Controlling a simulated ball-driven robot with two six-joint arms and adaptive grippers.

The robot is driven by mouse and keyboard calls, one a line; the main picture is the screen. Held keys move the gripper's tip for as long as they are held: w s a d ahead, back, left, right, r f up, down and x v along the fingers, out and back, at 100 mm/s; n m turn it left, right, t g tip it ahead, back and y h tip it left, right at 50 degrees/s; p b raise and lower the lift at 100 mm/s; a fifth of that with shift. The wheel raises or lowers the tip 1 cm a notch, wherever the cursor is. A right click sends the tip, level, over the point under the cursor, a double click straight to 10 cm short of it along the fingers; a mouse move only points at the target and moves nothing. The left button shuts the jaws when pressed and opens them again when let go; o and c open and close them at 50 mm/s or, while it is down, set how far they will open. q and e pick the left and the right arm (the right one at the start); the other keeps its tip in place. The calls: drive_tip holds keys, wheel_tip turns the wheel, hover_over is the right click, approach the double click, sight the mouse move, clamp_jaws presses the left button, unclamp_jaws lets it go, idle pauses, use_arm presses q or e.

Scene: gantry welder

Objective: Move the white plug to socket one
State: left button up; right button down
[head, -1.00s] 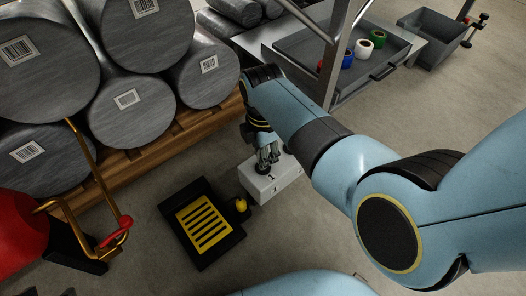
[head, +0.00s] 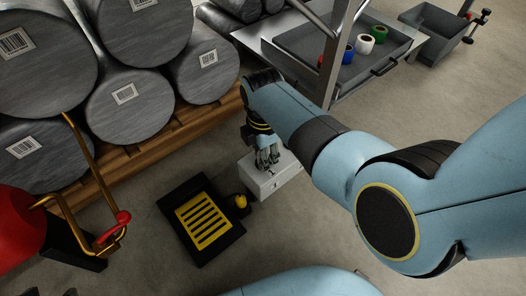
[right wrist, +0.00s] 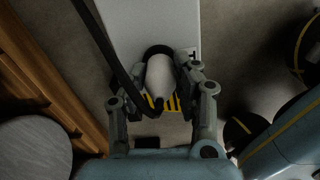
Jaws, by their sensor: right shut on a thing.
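The white plug (right wrist: 160,76) is between the fingers of my right gripper (right wrist: 158,84), which is shut on it. A black cable runs to the plug across the upper left of the right wrist view. A dark round ring shows at the plug's far end, against the white box (right wrist: 150,22). I cannot tell whether the plug is seated in a socket. In the head view my right gripper (head: 267,158) is at the top of the white box (head: 287,182) on the floor.
A black unit with yellow slats (head: 235,232) and a small yellow item (head: 240,202) lie left of the box. Grey barrels (head: 125,100) on a wooden pallet (head: 178,130) stand behind. A grey tray (head: 382,66) holds coloured rolls.

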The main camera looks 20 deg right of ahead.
drive_tip(key=shift+f, duration=0.2)
drive_tip(key=c, duration=0.9)
unclamp_jaws()
drive_tip(key=shift+r, duration=0.1)
